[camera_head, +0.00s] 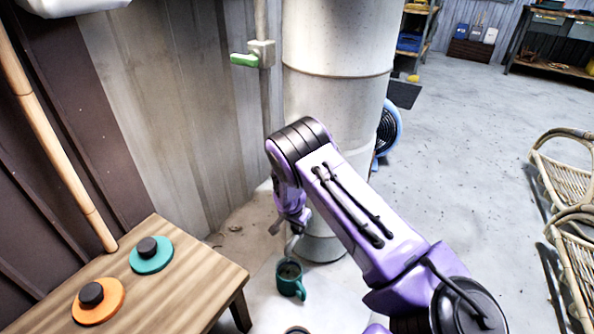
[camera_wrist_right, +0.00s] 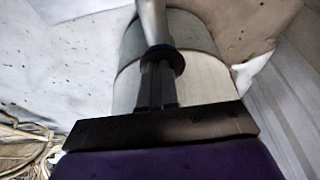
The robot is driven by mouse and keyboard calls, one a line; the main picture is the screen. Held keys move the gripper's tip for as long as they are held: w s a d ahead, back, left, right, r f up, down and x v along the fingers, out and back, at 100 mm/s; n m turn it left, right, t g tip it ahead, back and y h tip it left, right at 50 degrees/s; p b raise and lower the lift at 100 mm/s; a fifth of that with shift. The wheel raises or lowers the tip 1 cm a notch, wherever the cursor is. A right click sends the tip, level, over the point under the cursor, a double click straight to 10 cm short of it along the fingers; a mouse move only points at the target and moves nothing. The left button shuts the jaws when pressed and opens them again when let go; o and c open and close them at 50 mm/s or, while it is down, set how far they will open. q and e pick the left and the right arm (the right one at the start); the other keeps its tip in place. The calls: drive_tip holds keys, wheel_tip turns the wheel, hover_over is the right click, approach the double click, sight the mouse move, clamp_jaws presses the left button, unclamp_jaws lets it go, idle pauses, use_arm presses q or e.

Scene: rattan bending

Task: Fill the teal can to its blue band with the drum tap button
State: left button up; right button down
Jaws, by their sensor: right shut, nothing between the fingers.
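The teal can (camera_head: 290,284) stands upright on the floor at the foot of the pale drum (camera_head: 335,45), below a grey spout (camera_head: 291,246). I see into its top, but the liquid level and blue band are not clear. My right gripper (camera_head: 276,227) is shut and empty, just left of the drum and above the can. In the right wrist view, its dark fingers (camera_wrist_right: 158,88) point at a dark round piece with a bluish rim (camera_wrist_right: 163,58), on a metal pipe (camera_wrist_right: 153,22). I cannot tell whether they touch. My left gripper is out of view.
A wooden table (camera_head: 200,282) at lower left carries a teal disc (camera_head: 163,262) and an orange disc (camera_head: 112,306), each with a black knob. Rattan chairs (camera_head: 570,180) stand right; floor between is clear.

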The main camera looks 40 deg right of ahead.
drive_tip(key=p+v, duration=0.2)
drive_tip(key=p, duration=0.1)
drive_tip(key=d+p+v, duration=0.1)
drive_tip(key=p+v, duration=0.2)
drive_tip(key=shift+w+r, duration=0.1)
drive_tip(key=shift+r, duration=0.25)
drive_tip(key=p+v, duration=0.2)
drive_tip(key=v, duration=0.6)
drive_tip(key=shift+r, duration=0.3)
